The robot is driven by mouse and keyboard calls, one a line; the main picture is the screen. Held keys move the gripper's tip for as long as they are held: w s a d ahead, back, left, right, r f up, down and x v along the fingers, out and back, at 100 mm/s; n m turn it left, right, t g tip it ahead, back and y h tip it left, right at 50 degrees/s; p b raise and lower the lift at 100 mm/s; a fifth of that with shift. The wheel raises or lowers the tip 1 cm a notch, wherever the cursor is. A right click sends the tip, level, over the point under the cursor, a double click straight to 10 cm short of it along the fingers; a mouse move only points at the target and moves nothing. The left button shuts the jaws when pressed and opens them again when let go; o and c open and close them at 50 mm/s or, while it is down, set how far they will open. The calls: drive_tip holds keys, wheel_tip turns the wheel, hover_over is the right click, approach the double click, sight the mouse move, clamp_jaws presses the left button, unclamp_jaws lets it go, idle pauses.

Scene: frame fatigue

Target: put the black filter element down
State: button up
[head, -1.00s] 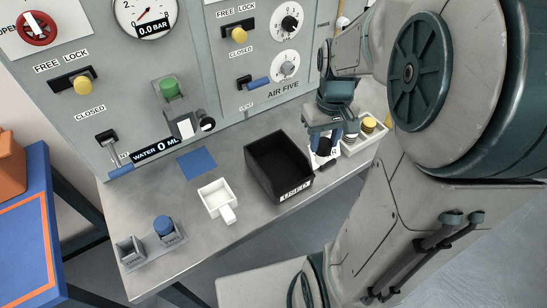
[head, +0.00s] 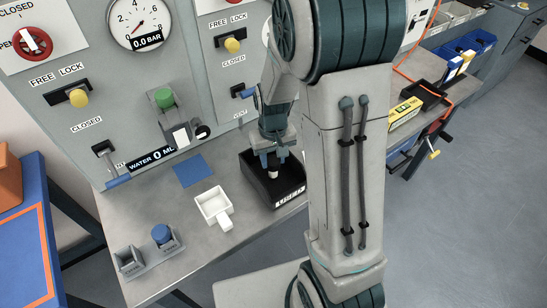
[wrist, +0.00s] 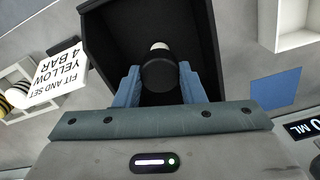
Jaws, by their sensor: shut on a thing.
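The black filter element (wrist: 158,76) is a dark cylinder with a pale part at its far end. My gripper (wrist: 157,88) is shut on it, one blue finger on each side. In the head view my gripper (head: 272,167) is over the open black bin (head: 288,194), which has a white "USED" label on its front. The wrist view shows the bin's dark inside around and beyond the element. I cannot tell whether the element touches the bin's floor.
A white scoop-like tray (head: 212,207), a blue square (head: 190,170) and a grey holder with a blue cap (head: 162,234) are left of the bin. A white card (wrist: 60,75) reads "FIT AND SET YELLOW 4 BAR". The panel (head: 185,60) stands behind the bench.

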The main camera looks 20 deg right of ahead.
drive_tip(key=shift+f, duration=0.4)
drive_tip(key=shift+f, duration=0.1)
drive_tip(key=shift+f, duration=0.15)
drive_tip(key=o, duration=1.1)
drive_tip(key=shift+r, duration=0.2)
